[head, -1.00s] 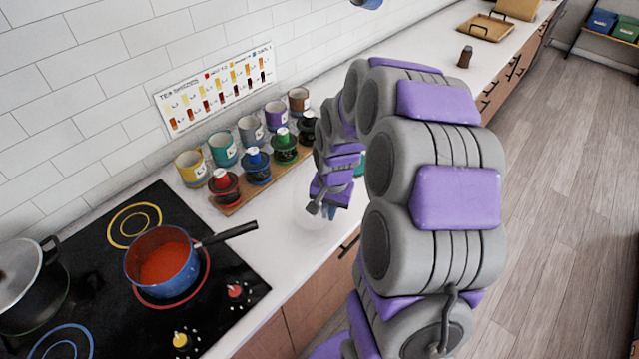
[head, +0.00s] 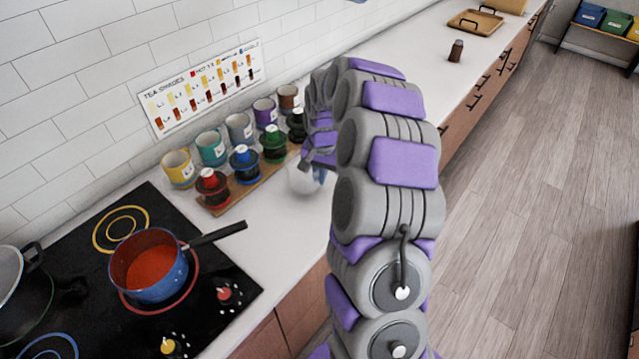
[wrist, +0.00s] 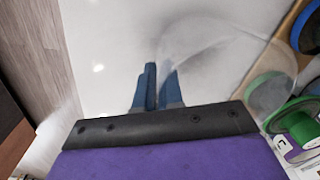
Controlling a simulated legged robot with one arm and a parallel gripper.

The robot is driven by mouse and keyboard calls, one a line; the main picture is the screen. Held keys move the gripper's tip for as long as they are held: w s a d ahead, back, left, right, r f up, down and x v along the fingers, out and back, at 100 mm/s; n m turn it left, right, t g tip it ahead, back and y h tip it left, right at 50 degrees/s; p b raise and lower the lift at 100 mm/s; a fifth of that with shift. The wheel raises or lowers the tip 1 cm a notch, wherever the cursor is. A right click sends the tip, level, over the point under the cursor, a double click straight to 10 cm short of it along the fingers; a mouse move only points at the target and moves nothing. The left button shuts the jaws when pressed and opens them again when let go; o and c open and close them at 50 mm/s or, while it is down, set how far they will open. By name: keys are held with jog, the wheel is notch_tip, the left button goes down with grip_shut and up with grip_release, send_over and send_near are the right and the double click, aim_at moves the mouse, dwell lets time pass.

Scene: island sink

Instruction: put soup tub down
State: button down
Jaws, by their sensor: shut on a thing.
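The soup tub (head: 302,180) is a clear, see-through container beside the tea board in the head view, over the white counter. In the wrist view the tub (wrist: 215,62) shows as a faint round outline right of and behind the blue fingers. My gripper (wrist: 160,78) has its fingers close together, shut on the tub's near side. In the head view my gripper (head: 317,172) is partly hidden by my arm. I cannot tell whether the tub's base touches the counter (head: 286,222).
A wooden board (head: 218,208) with several coloured canisters and cups stands close left of the tub. A stove (head: 215,318) with a blue pot (head: 150,266) of red soup is at lower left. Bare counter lies in front of the board. A brown shaker (head: 456,50) stands farther back.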

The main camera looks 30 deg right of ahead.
aim_at(317, 184)
jog(key=f, duration=0.1)
jog(key=a+f, duration=0.1)
jog(key=f, duration=0.1)
jog(key=shift+b, duration=0.4)
jog(key=c, duration=1.5)
grip_release()
jog(key=shift+d, duration=0.25)
jog(key=shift+o, duration=1.1)
jog(key=shift+a, duration=0.15)
